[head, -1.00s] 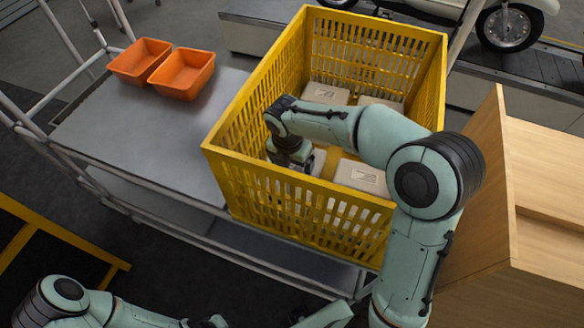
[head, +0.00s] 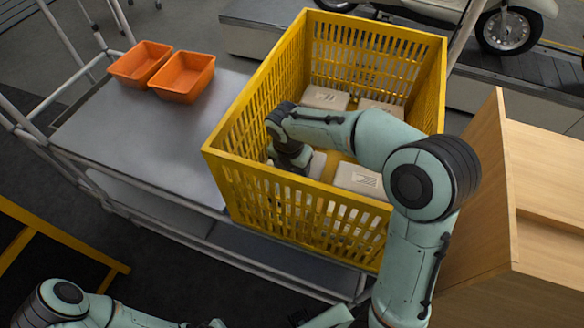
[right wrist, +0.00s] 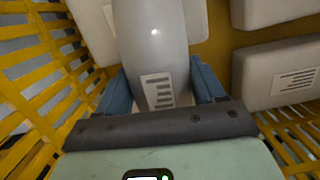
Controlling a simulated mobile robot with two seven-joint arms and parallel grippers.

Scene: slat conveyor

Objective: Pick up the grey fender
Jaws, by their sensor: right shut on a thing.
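The grey fender (right wrist: 152,45) is a smooth, curved, light grey piece with a white barcode label in the right wrist view. My right gripper (right wrist: 160,88) is shut on it, with one blue finger on each side. In the head view my right gripper (head: 296,163) is down inside the yellow crate (head: 268,165), near its left side. My wrist and the crate wall hide most of the fender there.
Several pale labelled boxes lie in the crate, one right of my gripper (head: 358,179). Two orange trays (head: 182,76) stand on the grey cart top (head: 140,135), which has bare room. A wooden cabinet (head: 545,190) stands at the right. A scooter is on the conveyor behind.

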